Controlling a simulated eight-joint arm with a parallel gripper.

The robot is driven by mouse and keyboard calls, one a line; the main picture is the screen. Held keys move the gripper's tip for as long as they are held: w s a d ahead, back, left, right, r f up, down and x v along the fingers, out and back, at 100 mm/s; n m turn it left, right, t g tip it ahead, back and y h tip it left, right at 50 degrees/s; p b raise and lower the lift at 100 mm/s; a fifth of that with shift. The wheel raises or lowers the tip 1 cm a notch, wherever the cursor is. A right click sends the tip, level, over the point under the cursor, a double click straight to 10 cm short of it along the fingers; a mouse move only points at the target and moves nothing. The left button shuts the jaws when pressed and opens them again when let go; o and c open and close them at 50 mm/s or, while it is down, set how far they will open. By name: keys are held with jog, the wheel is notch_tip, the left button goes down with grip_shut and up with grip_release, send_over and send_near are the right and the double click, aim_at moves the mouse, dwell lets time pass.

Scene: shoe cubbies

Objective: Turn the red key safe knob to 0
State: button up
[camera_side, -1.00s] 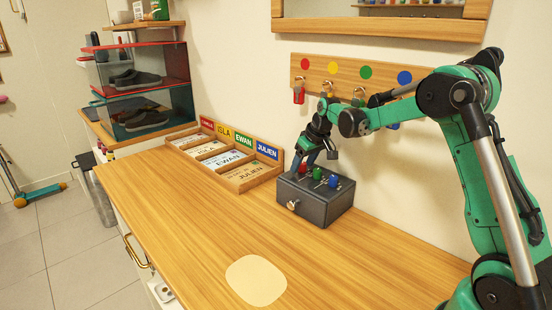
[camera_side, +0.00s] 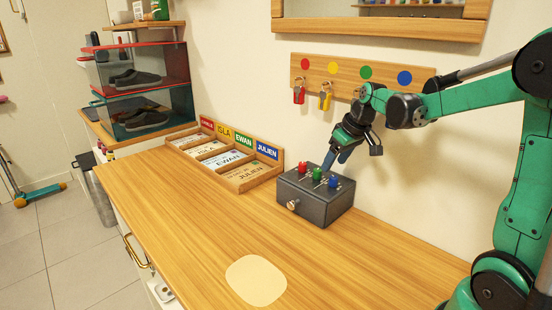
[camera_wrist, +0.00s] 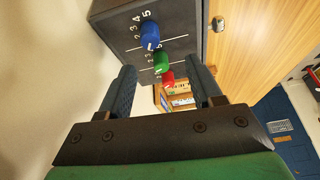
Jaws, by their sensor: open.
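The key safe (camera_side: 325,212) is a dark grey box on the wooden counter, with red, green and blue knobs on its top. The red knob (camera_side: 303,168) is at the far left of the row; the green knob (camera_side: 318,174) is in the middle and the blue knob (camera_side: 333,182) at the right. My gripper (camera_side: 344,155) is open above the back right of the box, apart from the knobs. In the wrist view, the red knob (camera_wrist: 167,78) shows between my fingers, farthest away, partly hidden by the green knob (camera_wrist: 161,62). I cannot read the number it points to.
A key rack (camera_side: 345,77) with coloured dots hangs on the wall behind my gripper; red keys (camera_side: 298,92) and yellow keys (camera_side: 325,98) hang there. A name-labelled wooden tray (camera_side: 232,182) stands left of the safe. The counter in front is clear apart from a pale mat (camera_side: 256,281).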

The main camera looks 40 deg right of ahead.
jog(key=shift+s+a, duration=0.15)
jog(key=shift+s, duration=2)
jog(key=shift+w, duration=0.1)
